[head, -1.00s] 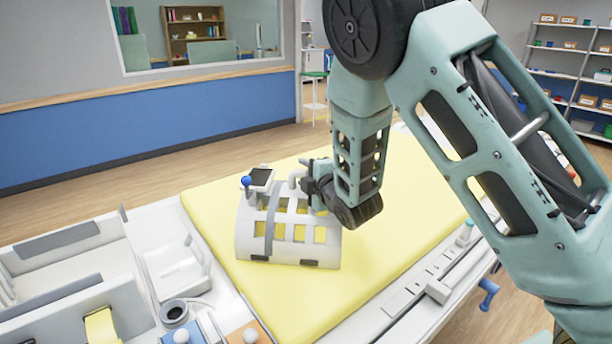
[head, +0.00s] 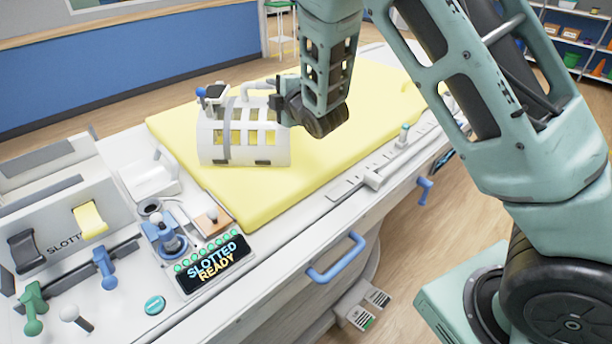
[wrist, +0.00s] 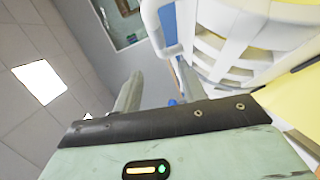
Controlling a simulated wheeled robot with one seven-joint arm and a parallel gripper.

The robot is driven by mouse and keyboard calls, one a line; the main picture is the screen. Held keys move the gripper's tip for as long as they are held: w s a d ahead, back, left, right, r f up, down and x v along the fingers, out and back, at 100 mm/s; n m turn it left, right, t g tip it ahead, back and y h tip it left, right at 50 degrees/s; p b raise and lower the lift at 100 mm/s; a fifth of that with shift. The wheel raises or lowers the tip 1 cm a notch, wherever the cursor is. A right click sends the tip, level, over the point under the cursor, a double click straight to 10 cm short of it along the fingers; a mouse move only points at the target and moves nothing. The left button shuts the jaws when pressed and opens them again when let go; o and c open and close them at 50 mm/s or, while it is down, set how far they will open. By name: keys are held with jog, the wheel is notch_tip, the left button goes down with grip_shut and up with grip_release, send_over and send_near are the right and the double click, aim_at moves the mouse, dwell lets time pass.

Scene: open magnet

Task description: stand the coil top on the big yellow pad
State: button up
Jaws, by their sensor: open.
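The coil top (head: 240,142), a white curved shell with rectangular openings and a grey strap, stands on its lower edges on the big yellow pad (head: 330,150), near the pad's left part. A white handle (head: 258,86) and a small dark screen are on its top. My gripper (head: 278,108) is at the coil top's right upper side. In the wrist view its fingers (wrist: 150,95) are apart with nothing between them. The coil top (wrist: 235,40) fills the right of that view, beside the fingers. The exact gap to the handle (wrist: 163,28) cannot be told.
A white counter at the left holds a display (head: 212,265) reading "SLOTTED READY", a blue clamp-like part (head: 165,238) and slotted trays. A blue handle (head: 337,258) juts from the table's front side. The pad's right part is clear.

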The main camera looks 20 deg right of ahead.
jog(key=s+a+f+m+g+y, duration=0.1)
jog(key=s+a+m+g, duration=0.4)
jog(key=s, duration=0.6)
jog(key=s+a+m+g, duration=0.3)
jog(key=s+a+g, duration=0.3)
jog(key=s, duration=0.6)
jog(key=s+d+r+m+g+h, duration=0.1)
jog(key=s+g, duration=0.3)
jog(key=s, duration=1.7)
jog(key=shift+s+m+g+h, duration=0.2)
jog(key=shift+m+g+h, duration=0.2)
jog(key=shift+m+h, duration=0.35)
